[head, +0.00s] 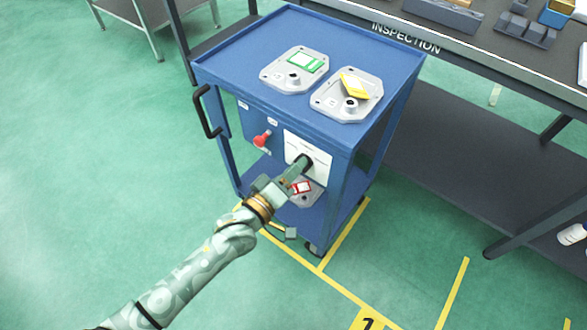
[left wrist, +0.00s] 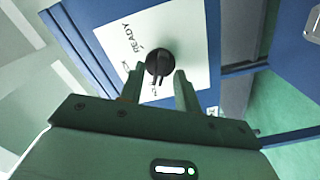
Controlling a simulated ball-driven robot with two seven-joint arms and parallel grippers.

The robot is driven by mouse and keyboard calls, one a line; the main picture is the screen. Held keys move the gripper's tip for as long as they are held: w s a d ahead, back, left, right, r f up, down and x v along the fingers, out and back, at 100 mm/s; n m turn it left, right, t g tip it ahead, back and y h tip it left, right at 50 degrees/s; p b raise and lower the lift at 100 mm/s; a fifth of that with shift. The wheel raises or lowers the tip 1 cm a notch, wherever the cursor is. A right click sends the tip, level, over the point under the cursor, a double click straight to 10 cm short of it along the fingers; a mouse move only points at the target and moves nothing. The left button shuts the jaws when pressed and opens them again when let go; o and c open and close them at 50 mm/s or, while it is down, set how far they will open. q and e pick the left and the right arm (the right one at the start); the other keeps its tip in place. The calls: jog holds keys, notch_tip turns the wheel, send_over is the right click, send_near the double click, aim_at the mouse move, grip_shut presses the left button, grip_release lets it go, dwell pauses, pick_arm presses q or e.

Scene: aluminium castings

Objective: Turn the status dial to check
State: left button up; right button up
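The status dial (left wrist: 160,62) is a black knob on a white plate (left wrist: 190,32) with printed labels; READY reads at the upper left, and other labels are partly hidden by my fingers. In the head view the white plate (head: 291,146) is on the front of the blue cart, with the dial mostly hidden behind my gripper. My left gripper (head: 298,171) is at the plate. In the left wrist view its two fingers (left wrist: 159,80) are apart, one on each side of the dial; I cannot tell whether they touch it. My right gripper is not in view.
The blue cart (head: 235,72) carries two grey castings, one with a green tag (head: 306,63) and one with a yellow tag (head: 354,86). A red handle (head: 262,139) sticks out left of the plate. A casting with a red tag (head: 301,187) lies below. The inspection bench (head: 470,57) stands right.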

pick_arm(q)
jog(key=shift+c, duration=1.2)
grip_shut()
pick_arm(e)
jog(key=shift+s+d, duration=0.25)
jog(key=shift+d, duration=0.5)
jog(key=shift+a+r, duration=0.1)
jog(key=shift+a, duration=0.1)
